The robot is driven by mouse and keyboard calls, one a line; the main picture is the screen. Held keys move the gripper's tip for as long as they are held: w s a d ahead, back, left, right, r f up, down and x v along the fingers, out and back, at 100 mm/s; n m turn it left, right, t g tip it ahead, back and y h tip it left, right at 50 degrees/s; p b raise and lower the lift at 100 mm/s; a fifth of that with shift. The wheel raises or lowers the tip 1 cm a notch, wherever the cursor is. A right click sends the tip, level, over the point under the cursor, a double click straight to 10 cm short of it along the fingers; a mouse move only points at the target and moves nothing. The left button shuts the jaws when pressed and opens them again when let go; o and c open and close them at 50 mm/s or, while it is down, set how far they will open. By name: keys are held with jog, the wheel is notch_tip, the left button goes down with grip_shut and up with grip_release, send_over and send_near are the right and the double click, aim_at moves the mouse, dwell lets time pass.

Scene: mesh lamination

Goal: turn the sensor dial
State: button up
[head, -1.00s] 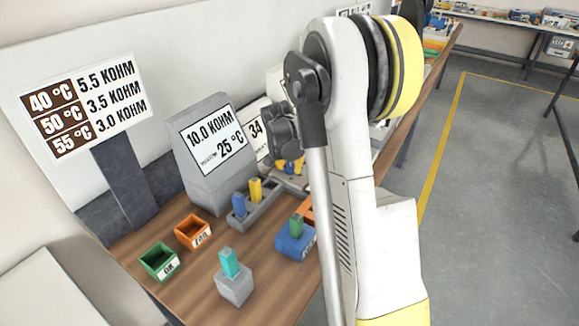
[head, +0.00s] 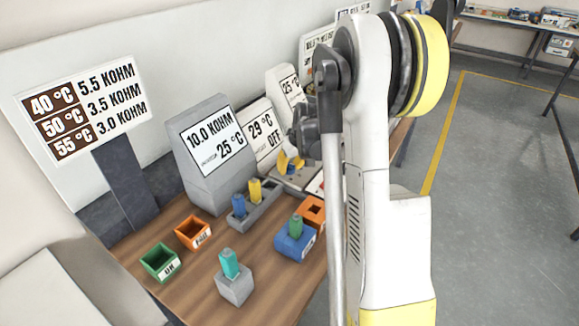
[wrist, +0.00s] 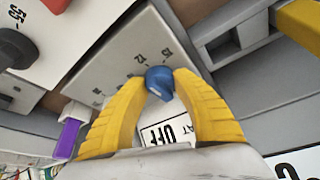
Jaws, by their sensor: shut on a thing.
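My gripper (wrist: 160,84) is shut on a blue dial (wrist: 158,80) in the wrist view, one yellow finger on each side. The dial sits on a pale panel (wrist: 118,55) with small printed marks around it; I cannot read a name for it. A dark knob (wrist: 14,46) beside a "55" mark is at the upper left, apart from my fingers. In the head view my gripper (head: 290,164) is at the back of the bench, and the dial is not clear there. A display (head: 264,135) behind it reads 29 °C and OFF.
A grey display (head: 212,150) reads 10.0 KOHM, 25 °C. A chart (head: 85,105) stands at the left. Green (head: 160,262) and orange (head: 193,232) bins, a grey block (head: 235,287) and a blue block (head: 294,243) stand on the wooden bench. A purple piece (wrist: 68,138) is near my left finger.

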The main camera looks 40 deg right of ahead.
jog(key=n+y, duration=0.2)
jog(key=n, duration=0.3)
jog(key=shift+d+p, duration=0.1)
jog(key=shift+p, duration=0.2)
jog(key=shift+n+g+y, duration=0.35)
jog(key=shift+n+y, duration=0.05)
jog(key=shift+n, duration=0.8)
jog(key=shift+n+g+y, duration=0.35)
jog(key=shift+n+y, duration=0.05)
jog(key=shift+n, duration=0.8)
jog(key=o, duration=1.2)
jog(key=v, duration=1.2)
